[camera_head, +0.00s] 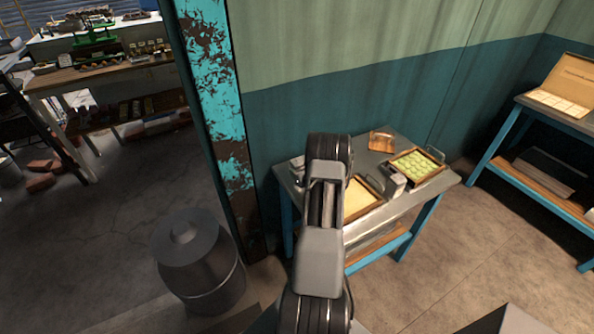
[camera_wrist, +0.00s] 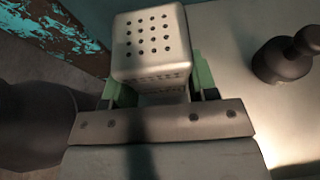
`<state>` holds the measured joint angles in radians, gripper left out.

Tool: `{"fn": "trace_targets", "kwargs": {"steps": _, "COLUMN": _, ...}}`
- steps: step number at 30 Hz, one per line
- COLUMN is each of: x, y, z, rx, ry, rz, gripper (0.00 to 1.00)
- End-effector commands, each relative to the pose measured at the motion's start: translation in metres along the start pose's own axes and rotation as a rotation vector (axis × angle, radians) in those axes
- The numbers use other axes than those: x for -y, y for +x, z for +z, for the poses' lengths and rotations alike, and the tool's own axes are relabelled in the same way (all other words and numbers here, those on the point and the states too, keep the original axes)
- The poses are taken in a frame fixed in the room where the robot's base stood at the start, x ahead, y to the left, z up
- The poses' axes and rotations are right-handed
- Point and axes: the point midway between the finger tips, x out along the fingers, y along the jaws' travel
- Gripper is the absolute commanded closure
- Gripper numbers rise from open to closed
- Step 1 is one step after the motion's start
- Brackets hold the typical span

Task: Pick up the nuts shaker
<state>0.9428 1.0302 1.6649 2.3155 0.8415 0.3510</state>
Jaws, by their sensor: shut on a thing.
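The nuts shaker (camera_wrist: 150,45) is a pale metal box with rounded edges and rows of small holes in its top. In the wrist view it sits between the green pads of my gripper (camera_wrist: 155,92), which is shut on it. Lettering on its near side is too blurred to read. I cannot tell whether its base touches the table. In the head view my arm hides the gripper, and I cannot make out the held shaker with certainty.
A blue-legged table (camera_head: 420,205) bears a tray with green pieces (camera_head: 417,166), a pale-filled tray (camera_head: 358,198), a small grey box (camera_head: 394,181) and a wooden item (camera_head: 382,141). A dark knobbed object (camera_wrist: 283,60) stands right of the shaker. A dark barrel (camera_head: 198,262) stands left.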

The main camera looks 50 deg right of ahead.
Motion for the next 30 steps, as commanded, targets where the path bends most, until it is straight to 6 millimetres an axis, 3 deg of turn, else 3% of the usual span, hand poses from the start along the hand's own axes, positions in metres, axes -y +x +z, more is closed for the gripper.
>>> {"fn": "trace_targets", "kwargs": {"steps": 4, "x": 0.000, "y": 0.000, "z": 0.001, "rx": 0.001, "ry": -0.001, "rz": 0.000, "gripper": 0.74}}
{"fn": "trace_targets", "kwargs": {"steps": 14, "x": 0.000, "y": -0.001, "z": 0.004, "rx": 0.003, "ry": -0.002, "rz": 0.000, "gripper": 0.75}}
{"fn": "trace_targets", "kwargs": {"steps": 20, "x": 0.001, "y": -0.008, "z": 0.021, "rx": 0.005, "ry": -0.004, "rz": -0.001, "gripper": 0.75}}
{"fn": "trace_targets", "kwargs": {"steps": 22, "x": 0.002, "y": -0.015, "z": 0.032, "rx": 0.006, "ry": -0.003, "rz": -0.003, "gripper": 0.75}}
{"fn": "trace_targets", "kwargs": {"steps": 30, "x": 0.034, "y": -0.074, "z": 0.071, "rx": 0.004, "ry": -0.003, "rz": -0.005, "gripper": 0.75}}
